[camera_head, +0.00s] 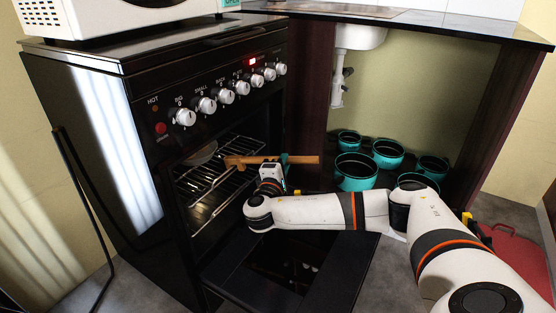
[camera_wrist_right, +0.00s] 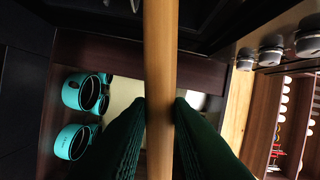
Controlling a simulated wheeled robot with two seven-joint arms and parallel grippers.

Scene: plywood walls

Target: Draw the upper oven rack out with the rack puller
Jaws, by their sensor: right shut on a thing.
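The wooden rack puller (camera_head: 304,160) lies level across the oven opening in the head view. My right gripper (camera_head: 284,159) is shut on it near its middle. In the right wrist view the puller (camera_wrist_right: 160,50) stands between my gripper's two dark green fingers (camera_wrist_right: 160,112). Its notched left end overlaps the front of the upper oven rack (camera_head: 207,176); I cannot tell whether they touch. My left gripper is not in view.
The oven door (camera_head: 275,275) hangs open below my right arm. Knobs (camera_head: 227,96) line the oven front above the opening. Teal pots (camera_head: 355,172) stand in the open cabinet at right. A red object (camera_head: 520,262) lies on the floor at far right.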

